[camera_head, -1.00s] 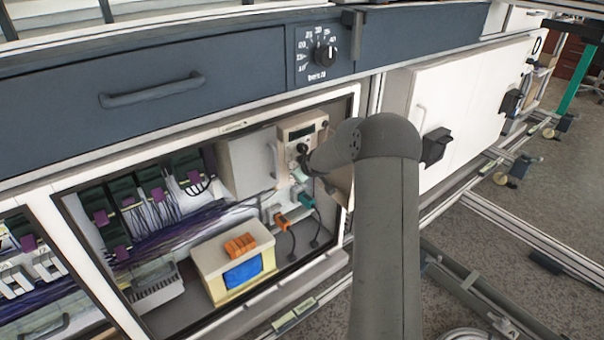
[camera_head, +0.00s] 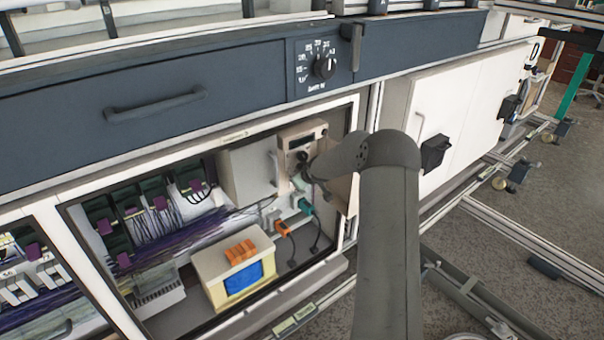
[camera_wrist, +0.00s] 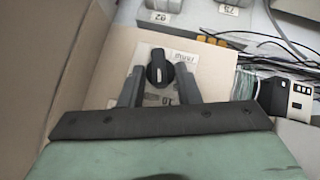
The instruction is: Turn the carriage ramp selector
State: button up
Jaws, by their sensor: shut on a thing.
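A black selector knob (camera_wrist: 159,70) with a pale pointer mark sits on a cream box face in the wrist view. The print beside it is too small to read surely. My gripper (camera_wrist: 160,76) is shut on this knob, one finger on each side. In the head view the cream control box (camera_head: 301,134) with a dark display stands inside the open cabinet. Its knob (camera_head: 302,156) shows beside my wrist, which hides the lower right of the box.
A larger numbered dial (camera_head: 325,67) sits on the dark panel above. A cream box with a blue front (camera_head: 243,276) stands on the cabinet floor. Purple wiring (camera_head: 160,232) and orange and teal plugs (camera_head: 283,228) lie close by. The cabinet frame (camera_head: 352,200) edges the space right of the control box.

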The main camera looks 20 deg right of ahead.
jog(key=p, duration=0.1)
jog(key=y+p, duration=0.1)
jog(key=p, duration=0.1)
jog(key=shift+s+d+r+m, duration=0.1)
jog(key=shift+d+r+m, duration=0.1)
jog(key=shift+r+m, duration=0.1)
jog(key=shift+f+m+g+y+p, duration=0.4)
jog(key=shift+m+y+p, duration=0.1)
jog(key=shift+y+p, duration=0.4)
jog(key=o, duration=0.6)
jog(key=shift+r, duration=0.1)
jog(key=shift+d+r, duration=0.15)
jog(key=shift+r, duration=0.15)
jog(key=p+v, duration=0.1)
jog(key=v, duration=1.5)
jog(key=shift+s+r, duration=0.25)
jog(key=shift+s, duration=0.1)
